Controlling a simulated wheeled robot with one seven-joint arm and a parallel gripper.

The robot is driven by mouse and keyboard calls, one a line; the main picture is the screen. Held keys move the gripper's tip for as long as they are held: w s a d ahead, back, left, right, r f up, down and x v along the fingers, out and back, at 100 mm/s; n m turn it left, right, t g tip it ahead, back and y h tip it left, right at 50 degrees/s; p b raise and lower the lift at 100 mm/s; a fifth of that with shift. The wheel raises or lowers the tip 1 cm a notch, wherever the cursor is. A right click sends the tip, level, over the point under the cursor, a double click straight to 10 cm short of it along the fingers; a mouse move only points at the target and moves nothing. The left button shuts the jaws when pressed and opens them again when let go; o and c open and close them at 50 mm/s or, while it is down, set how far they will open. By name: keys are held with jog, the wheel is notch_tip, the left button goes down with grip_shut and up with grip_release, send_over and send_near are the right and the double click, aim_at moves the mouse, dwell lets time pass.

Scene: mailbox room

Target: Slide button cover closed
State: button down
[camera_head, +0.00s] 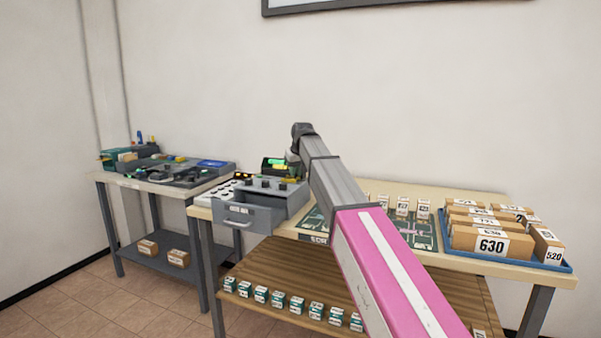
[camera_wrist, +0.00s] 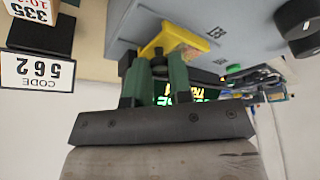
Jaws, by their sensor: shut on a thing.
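The yellow button cover (camera_wrist: 184,37) is on the grey console face in the wrist view, which shows the scene upside down. A dark knob stands at its near edge. My gripper (camera_wrist: 156,66) has its green fingers on either side of this knob and is shut on it. The fingertips are close to the console face, and the button is not clearly visible. In the head view the grey console (camera_head: 262,203) stands on the table's left part. My arm hides the cover and most of the gripper there.
A small lit screen (camera_head: 274,164) stands behind the console. A drawer-like front (camera_head: 243,216) sticks out toward me. A blue tray (camera_head: 566,267) of numbered boxes is at the right. Several small numbered boxes (camera_head: 402,206) stand mid-table. A second table (camera_head: 160,184) is at the left.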

aim_at(288, 177)
jog(key=shift+w+a, duration=0.25)
jog(key=shift+a, duration=0.45)
jog(key=shift+w+a, duration=0.25)
jog(key=shift+a, duration=0.45)
jog(key=c, duration=1)
grip_release()
jog(key=shift+a, duration=0.1)
jog(key=v, duration=1)
jog(key=shift+s+r, duration=0.1)
jog(key=shift+r, duration=0.25)
